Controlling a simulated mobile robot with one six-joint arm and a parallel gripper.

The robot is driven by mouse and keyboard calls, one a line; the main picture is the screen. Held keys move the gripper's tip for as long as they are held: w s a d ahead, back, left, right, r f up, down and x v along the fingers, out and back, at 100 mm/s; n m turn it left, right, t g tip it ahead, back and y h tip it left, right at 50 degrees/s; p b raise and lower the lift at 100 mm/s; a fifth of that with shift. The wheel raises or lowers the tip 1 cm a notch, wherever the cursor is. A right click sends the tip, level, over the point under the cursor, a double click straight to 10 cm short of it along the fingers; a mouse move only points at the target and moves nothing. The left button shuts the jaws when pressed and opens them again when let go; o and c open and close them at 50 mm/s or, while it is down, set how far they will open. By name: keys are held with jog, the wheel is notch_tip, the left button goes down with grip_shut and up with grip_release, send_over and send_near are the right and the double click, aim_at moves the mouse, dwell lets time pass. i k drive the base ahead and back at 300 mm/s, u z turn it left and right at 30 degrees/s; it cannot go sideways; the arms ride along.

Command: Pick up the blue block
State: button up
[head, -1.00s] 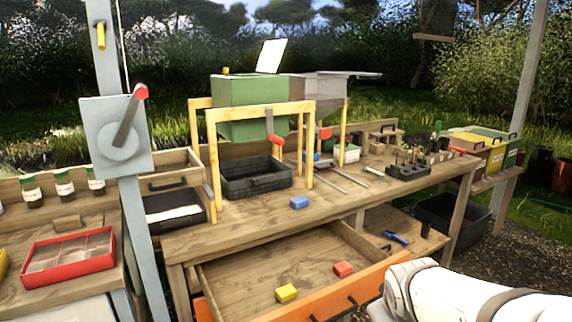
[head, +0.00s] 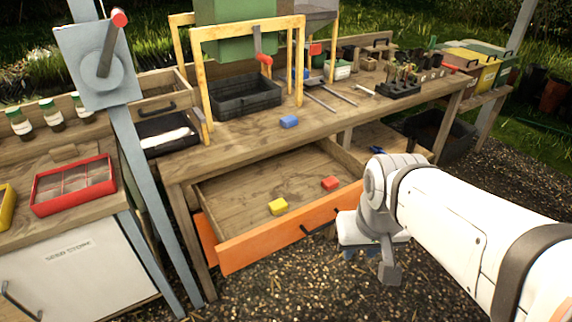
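The blue block (head: 289,122) lies on the wooden workbench top (head: 240,135), near its front edge and to the right of a black crate. My arm comes in from the right. My gripper (head: 389,274) hangs low in front of the bench, right of the open drawer and well apart from the blue block. Whether its fingers are open or shut does not show clearly.
An open drawer with an orange front (head: 290,233) juts out below the bench, holding a yellow block (head: 278,206) and a red block (head: 331,183). A black crate (head: 245,95) stands under a yellow frame (head: 247,32). A grey post (head: 150,200) rises at left.

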aim_at(288, 120)
jog(key=z, duration=0.15)
jog(key=i, duration=1.1)
jog(key=z, duration=0.55)
